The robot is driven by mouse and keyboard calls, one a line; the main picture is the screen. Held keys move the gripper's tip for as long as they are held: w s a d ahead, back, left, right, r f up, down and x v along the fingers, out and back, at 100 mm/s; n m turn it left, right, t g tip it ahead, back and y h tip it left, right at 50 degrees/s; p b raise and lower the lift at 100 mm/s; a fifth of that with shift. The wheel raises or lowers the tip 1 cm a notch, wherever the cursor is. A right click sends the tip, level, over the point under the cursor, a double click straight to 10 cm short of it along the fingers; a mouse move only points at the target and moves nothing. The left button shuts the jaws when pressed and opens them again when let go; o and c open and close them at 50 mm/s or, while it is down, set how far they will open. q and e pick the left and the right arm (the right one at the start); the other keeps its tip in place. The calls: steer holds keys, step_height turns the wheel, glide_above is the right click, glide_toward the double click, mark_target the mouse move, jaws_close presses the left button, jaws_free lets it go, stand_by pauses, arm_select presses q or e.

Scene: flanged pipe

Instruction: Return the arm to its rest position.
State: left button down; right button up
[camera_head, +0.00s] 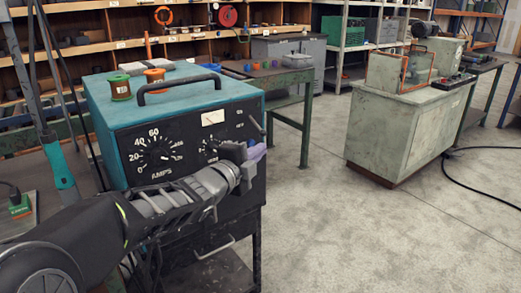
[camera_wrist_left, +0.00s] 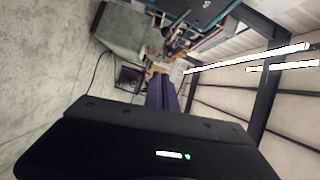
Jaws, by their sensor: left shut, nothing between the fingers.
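My left gripper (camera_head: 250,154) is in front of the right side of a teal welding machine (camera_head: 180,90) in the head view, at the end of my left arm. Its fingers look purple and are together with nothing between them. In the left wrist view the shut gripper (camera_wrist_left: 161,88) points away from the camera, with the workshop turned on its side behind it. I cannot tell whether the gripper touches the machine's front. My right gripper is in neither view.
Two spools (camera_head: 120,88) and a black handle top the machine. A green metal table (camera_head: 306,125) stands behind it. A grey-green cabinet (camera_head: 400,130) stands at the right. The concrete floor (camera_head: 330,230) between is clear. A black cable (camera_head: 470,185) lies at the far right.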

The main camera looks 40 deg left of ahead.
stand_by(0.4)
arm_select(q)
steer(key=d+f+n+g+h+p, duration=0.15)
steer(key=d+f+n, duration=0.3)
steer(key=f, duration=0.55)
steer(key=s+d+f+n+g+h+p, duration=0.1)
steer(key=d+f+n+g, duration=0.25)
steer(key=f+n, duration=0.45)
steer(key=d+f+n+g+h+p, duration=0.15)
steer(key=d+f+n, duration=0.3)
steer(key=f, duration=0.75)
steer(key=s+d+f+g+h+p, duration=0.1)
steer(key=s+d+f+g+p, duration=0.1)
steer(key=s+d+f+g, duration=0.3)
steer(key=s+d+f+g+h+p, duration=0.1)
steer(key=s+d+f+g, duration=0.4)
steer(key=s+d+f, duration=0.6)
steer(key=s+d+p, duration=0.1)
steer(key=s+d, duration=0.6)
steer(key=s, duration=0.1)
steer(key=shift+s+d+f+h+p, duration=0.25)
steer(key=shift+s+h+p, duration=0.05)
steer(key=shift+p, duration=0.1)
